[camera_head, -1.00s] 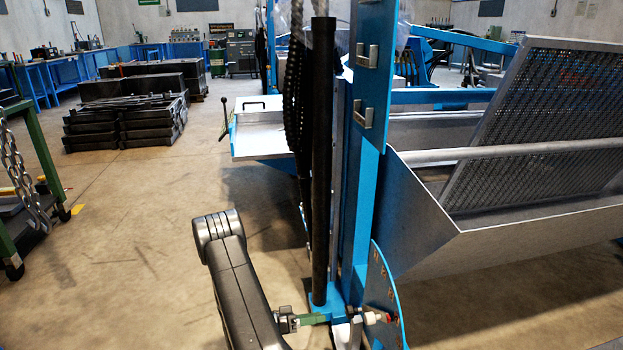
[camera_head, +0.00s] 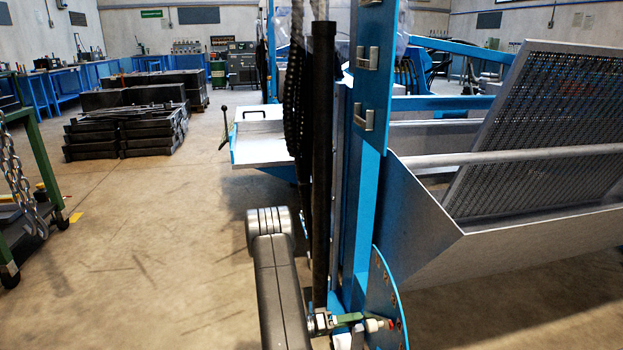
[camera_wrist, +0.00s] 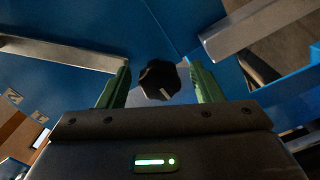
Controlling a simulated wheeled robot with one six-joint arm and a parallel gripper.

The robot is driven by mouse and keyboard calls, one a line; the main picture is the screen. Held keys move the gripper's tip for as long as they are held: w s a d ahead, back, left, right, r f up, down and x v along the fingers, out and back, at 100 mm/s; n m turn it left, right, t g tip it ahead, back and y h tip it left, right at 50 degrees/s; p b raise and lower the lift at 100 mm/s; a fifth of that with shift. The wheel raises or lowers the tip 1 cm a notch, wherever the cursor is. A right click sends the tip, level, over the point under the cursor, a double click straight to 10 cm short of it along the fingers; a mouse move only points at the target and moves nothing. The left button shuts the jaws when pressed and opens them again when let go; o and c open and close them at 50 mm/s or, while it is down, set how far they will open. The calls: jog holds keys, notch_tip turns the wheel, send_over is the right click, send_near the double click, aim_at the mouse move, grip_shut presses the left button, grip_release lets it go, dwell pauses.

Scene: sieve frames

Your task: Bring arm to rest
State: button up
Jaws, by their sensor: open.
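My gripper (camera_wrist: 161,76) is open in the wrist view, its two green fingers spread apart. A black lobed knob (camera_wrist: 159,81) with a pale mark shows between the fingers, with a gap on each side. I cannot tell how far beyond the fingertips it lies. In the head view my gripper (camera_head: 358,318) is low in the middle, at the foot of the blue post (camera_head: 361,210). Its green fingers point right, close to a small fitting with a red end (camera_head: 393,321) by the curved blue plate (camera_head: 386,285). Nothing shows held.
A grey metal trough (camera_head: 520,240) with a tilted perforated screen (camera_head: 555,110) stands at the right. A black upright tube (camera_head: 322,150) is close to my arm. A green trolley (camera_head: 42,170) with chain is at the left. The floor between is open.

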jog(key=n, duration=0.7)
jog(key=shift+n, duration=0.4)
jog(key=n, duration=0.4)
jog(key=shift+r+n, duration=0.1)
jog(key=shift+n, duration=1.7)
